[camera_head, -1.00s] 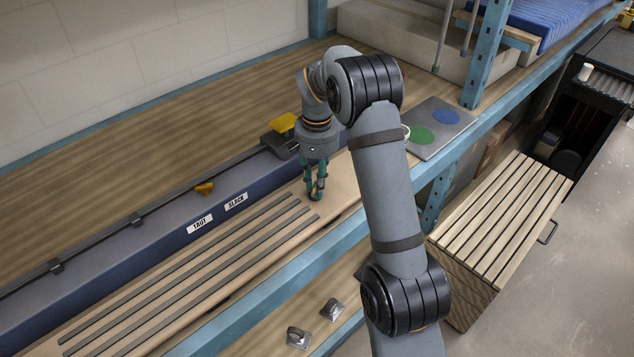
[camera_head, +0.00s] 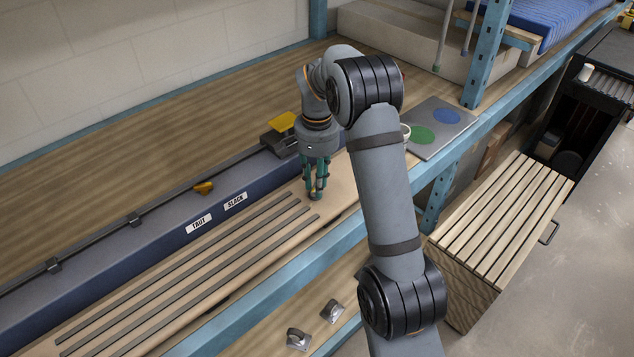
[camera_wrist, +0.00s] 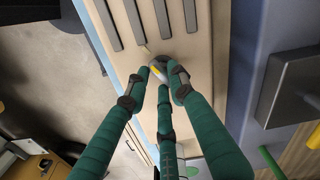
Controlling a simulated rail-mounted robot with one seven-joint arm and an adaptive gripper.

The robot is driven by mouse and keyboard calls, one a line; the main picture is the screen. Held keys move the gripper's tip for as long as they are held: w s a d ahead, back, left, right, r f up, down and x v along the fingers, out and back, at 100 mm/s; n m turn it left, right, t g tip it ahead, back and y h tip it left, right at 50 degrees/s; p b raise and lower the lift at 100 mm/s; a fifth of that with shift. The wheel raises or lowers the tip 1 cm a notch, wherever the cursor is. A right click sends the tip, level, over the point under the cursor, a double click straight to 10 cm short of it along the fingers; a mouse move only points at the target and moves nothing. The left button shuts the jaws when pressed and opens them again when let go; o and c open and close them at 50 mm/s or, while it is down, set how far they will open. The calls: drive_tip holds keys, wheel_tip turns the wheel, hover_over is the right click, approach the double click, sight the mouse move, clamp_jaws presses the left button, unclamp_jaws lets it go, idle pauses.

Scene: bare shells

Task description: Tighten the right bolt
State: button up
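A small grey round knob with a yellow mark, which I take for the right bolt, sits on the pale wooden board between my fingertips in the wrist view (camera_wrist: 159,68). In the head view the bolt (camera_head: 316,196) shows as a dark round end under my fingers. My gripper (camera_head: 316,186) points down, with green fingers standing around the bolt. In the wrist view my gripper (camera_wrist: 158,80) has its fingertips spread about the bolt, with a small gap at the left. Contact on the other sides is hard to tell.
The blue rail (camera_head: 150,240) carries TAUT and SLACK labels and a small yellow pointer (camera_head: 203,187). Dark slats (camera_head: 200,265) lie left of the bolt. A yellow-topped block (camera_head: 282,124) stands behind my gripper. A grey plate with green and blue discs (camera_head: 458,133) lies right.

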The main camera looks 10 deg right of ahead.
drive_tip(key=o, duration=0.3)
wheel_tip(320, 180, up, 12)
drive_tip(key=shift+r, duration=0.1)
idle(0.6)
idle(0.3)
